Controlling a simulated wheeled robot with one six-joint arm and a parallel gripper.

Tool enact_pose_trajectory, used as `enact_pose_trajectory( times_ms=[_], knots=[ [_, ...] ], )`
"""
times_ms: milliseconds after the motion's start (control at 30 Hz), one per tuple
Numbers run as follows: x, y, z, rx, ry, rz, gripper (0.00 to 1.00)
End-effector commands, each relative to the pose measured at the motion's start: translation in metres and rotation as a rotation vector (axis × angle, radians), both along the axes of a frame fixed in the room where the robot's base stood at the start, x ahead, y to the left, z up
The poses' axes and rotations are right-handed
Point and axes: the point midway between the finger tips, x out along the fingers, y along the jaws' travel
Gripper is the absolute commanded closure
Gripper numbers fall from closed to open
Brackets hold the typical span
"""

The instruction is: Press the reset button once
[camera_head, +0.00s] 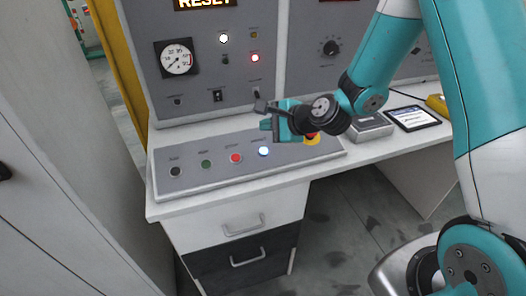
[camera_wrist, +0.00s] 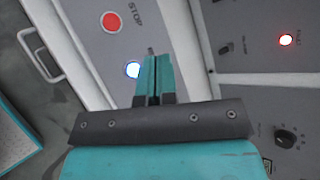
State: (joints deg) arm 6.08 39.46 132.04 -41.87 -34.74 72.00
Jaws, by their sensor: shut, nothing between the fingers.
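The reset button appears to be the lit blue-white button (camera_head: 263,151) on the sloped desk panel; its label is too small to read. It also shows in the wrist view (camera_wrist: 132,69), just left of the fingertips and partly hidden by them. My gripper (camera_head: 266,124) is shut and empty above the panel, near this button in the head view. In the wrist view my gripper's teal fingers (camera_wrist: 152,68) are together and point toward the panel. I cannot tell the exact gap, but no contact shows.
A red STOP button (camera_head: 236,158), a green button (camera_head: 206,164) and a black button (camera_head: 176,171) lie to the left. A yellow-based emergency stop (camera_head: 312,140) is partly hidden behind my gripper. The upright panel (camera_head: 221,75) stands behind; a tablet (camera_head: 413,118) lies right.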

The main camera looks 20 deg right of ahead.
Motion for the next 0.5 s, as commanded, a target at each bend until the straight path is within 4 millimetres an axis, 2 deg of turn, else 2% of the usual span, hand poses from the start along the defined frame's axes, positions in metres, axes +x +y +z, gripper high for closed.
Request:
enact_pose_trajectory(
  times_ms=[500],
  knots=[
    [0.017,0.0,-0.065,-0.001,0.0,0.001,1.0]
  ],
)
